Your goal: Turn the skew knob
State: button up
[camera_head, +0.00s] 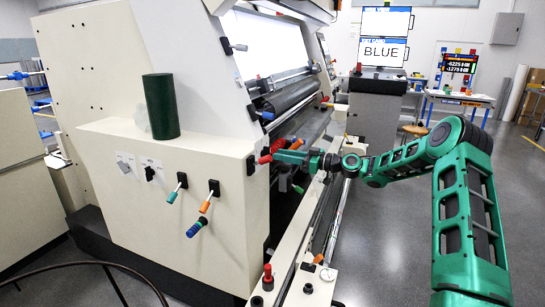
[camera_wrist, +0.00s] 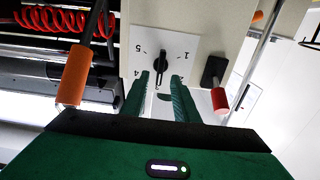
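A black knob (camera_wrist: 160,58) sits on a white dial plate (camera_wrist: 179,42) with numbers around it, in the upper middle of the wrist view. No name is readable on it, so I cannot tell for sure that it is the skew knob. Its bar stands nearly upright in the picture. My gripper (camera_wrist: 161,82) is open, with its two green fingers apart and pointing at the knob. The fingertips are just below and to either side of it, with no clear contact. In the head view my gripper (camera_head: 290,157) is beside the machine's inner side, and the knob there is hidden.
An orange-handled lever (camera_wrist: 73,75) is left of the fingers, and a red-handled lever (camera_wrist: 219,98) is close on the right. A red coiled hose (camera_wrist: 55,20) is at upper left. In the head view, the cream front panel (camera_head: 120,215) carries knobs and levers, with a green cylinder (camera_head: 161,105) on top.

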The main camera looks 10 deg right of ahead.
jog(key=x, duration=0.4)
jog(key=shift+w+a, duration=0.1)
jog(key=shift+a, duration=0.05)
grip_shut()
